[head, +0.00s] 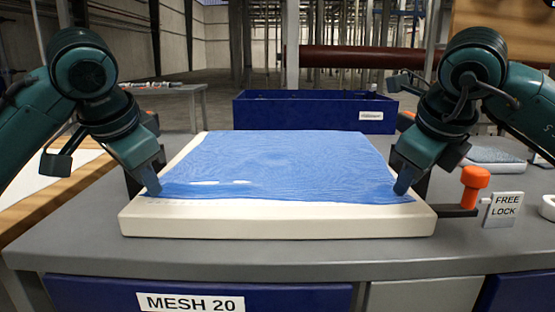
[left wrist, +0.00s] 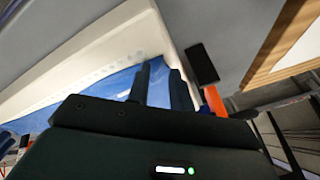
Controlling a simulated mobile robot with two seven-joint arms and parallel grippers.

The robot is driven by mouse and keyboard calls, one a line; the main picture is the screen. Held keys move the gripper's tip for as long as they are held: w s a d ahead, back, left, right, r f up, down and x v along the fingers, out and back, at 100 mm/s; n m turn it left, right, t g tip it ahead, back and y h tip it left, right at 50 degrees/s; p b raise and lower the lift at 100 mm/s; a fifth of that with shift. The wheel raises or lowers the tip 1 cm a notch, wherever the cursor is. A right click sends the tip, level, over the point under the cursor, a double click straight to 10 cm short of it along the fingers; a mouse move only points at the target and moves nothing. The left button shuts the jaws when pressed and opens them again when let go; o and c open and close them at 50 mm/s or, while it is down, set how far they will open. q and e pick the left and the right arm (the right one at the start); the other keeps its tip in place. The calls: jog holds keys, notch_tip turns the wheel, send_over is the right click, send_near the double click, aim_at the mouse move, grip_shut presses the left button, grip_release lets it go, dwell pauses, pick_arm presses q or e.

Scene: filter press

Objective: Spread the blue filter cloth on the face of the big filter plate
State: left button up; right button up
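The blue filter cloth (head: 270,160) lies spread over most of the face of the big cream filter plate (head: 280,222). Its near edge lies a little back from the plate's front edge, with pale slits near the front left. My left gripper (head: 152,185) points down at the cloth's near left corner. In the left wrist view its two fingers (left wrist: 160,88) stand apart beside the cloth (left wrist: 85,95) and the plate's edge (left wrist: 125,30). My right gripper (head: 403,185) is at the near right corner, its finger gap hidden.
The plate rests on a grey bench (head: 75,240). An orange knob (head: 474,185) and a FREE LOCK sign (head: 503,208) stand close to its right. A blue bin (head: 285,112) stands behind. A MESH 20 label (head: 190,302) is on the bench front.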

pick_arm(q)
jog(key=o, duration=0.4)
jog(key=shift+c, duration=0.2)
pick_arm(e)
jog(key=o, duration=0.4)
jog(key=shift+a, duration=0.1)
pick_arm(q)
jog(key=shift+s+r, duration=0.1)
jog(key=shift+r, duration=0.2)
pick_arm(e)
jog(key=shift+s+r, duration=0.1)
jog(key=shift+r, duration=0.1)
pick_arm(q)
jog(key=s+v, duration=0.1)
jog(key=v, duration=0.9)
jog(key=shift+f, duration=0.15)
pick_arm(e)
jog(key=v, duration=1)
jog(key=shift+s, duration=0.5)
pick_arm(q)
jog(key=shift+d, duration=0.1)
pick_arm(e)
jog(key=shift+f, duration=0.1)
